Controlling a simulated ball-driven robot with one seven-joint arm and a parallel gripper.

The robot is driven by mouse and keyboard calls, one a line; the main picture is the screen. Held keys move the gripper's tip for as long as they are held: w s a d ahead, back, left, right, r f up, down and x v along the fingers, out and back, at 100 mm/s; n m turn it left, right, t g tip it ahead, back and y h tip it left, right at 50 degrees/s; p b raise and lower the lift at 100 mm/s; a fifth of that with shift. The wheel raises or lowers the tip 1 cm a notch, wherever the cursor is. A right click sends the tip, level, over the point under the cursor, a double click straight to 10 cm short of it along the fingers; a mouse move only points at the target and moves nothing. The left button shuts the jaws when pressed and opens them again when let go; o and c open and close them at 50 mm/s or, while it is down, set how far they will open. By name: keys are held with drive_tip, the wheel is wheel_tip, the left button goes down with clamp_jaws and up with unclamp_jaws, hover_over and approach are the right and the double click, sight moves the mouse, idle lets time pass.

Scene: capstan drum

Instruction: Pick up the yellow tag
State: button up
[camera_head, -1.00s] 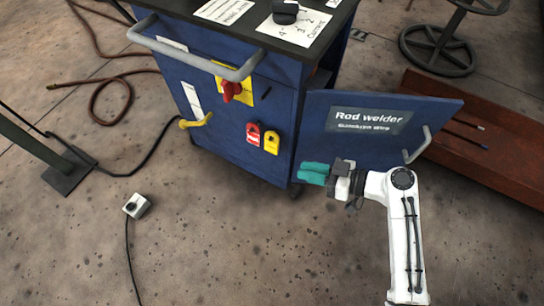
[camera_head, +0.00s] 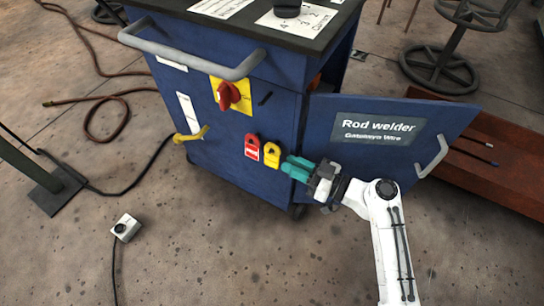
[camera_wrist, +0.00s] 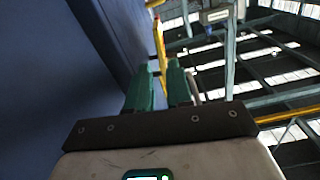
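The yellow tag (camera_head: 272,155) hangs on the blue cabinet's front, near its right edge and just right of a red tag (camera_head: 251,147). My gripper (camera_head: 287,166) has green fingers and points left, its tips just right of the yellow tag and slightly lower. I cannot tell whether they touch it. In the wrist view the two fingers (camera_wrist: 158,76) stand apart with a gap between them. A thin yellow strip shows beyond the tips there; I cannot tell if it is the tag.
A small switch box (camera_head: 126,228) with a cable lies on the floor.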

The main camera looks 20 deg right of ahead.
sight(273, 160)
drive_tip(key=x, duration=0.4)
drive_tip(key=shift+a+f+b, duration=0.1)
drive_tip(key=shift+b, duration=0.25)
drive_tip(key=shift+c, duration=0.2)
clamp_jaws()
